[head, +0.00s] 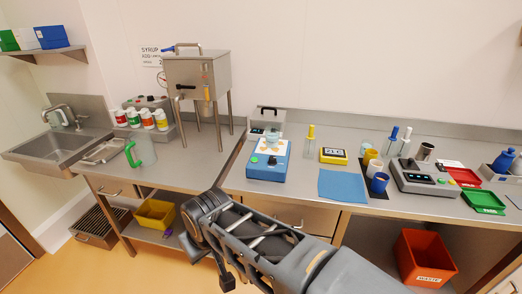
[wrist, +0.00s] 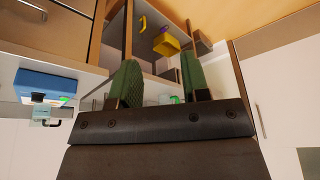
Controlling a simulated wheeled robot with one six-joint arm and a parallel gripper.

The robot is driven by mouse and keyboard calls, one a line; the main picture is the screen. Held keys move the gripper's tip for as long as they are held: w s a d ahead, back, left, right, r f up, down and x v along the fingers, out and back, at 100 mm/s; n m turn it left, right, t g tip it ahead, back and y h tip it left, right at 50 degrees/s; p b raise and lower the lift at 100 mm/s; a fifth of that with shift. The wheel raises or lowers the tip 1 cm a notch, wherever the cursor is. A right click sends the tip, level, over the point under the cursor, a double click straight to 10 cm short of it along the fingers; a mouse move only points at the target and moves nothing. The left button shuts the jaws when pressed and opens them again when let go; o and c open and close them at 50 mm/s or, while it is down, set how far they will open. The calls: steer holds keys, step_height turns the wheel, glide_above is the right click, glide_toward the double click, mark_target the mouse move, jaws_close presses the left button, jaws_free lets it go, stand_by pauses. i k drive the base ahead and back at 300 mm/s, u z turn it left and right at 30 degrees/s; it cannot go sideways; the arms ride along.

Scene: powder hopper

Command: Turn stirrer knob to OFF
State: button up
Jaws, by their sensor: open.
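The stirrer (head: 266,172) is a blue box with a pale top on the steel counter, right of the counter gap. A dark knob (head: 272,161) and a green round button (head: 254,159) show on its face. The knob's pointer is too small to read. A clear beaker (head: 273,142) stands on top. In the wrist view, which looks upside down, the blue stirrer (wrist: 46,84) is at the left edge. My gripper (wrist: 158,75) is open, with two green fingers apart and nothing between them. It is clear of the stirrer. Its fingers are not clearly visible in the head view.
A steel hopper (head: 196,72) on legs stands left of the stirrer, with a green-handled jug (head: 140,152) near it. A yellow timer (head: 333,156) and a blue mat (head: 342,186) lie to the right. A yellow bin (head: 155,213) sits below. My arm crosses before the counter.

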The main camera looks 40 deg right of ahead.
mark_target(272, 161)
steer(key=z, duration=0.4)
steer(key=i, duration=0.8)
steer(key=z, duration=0.6)
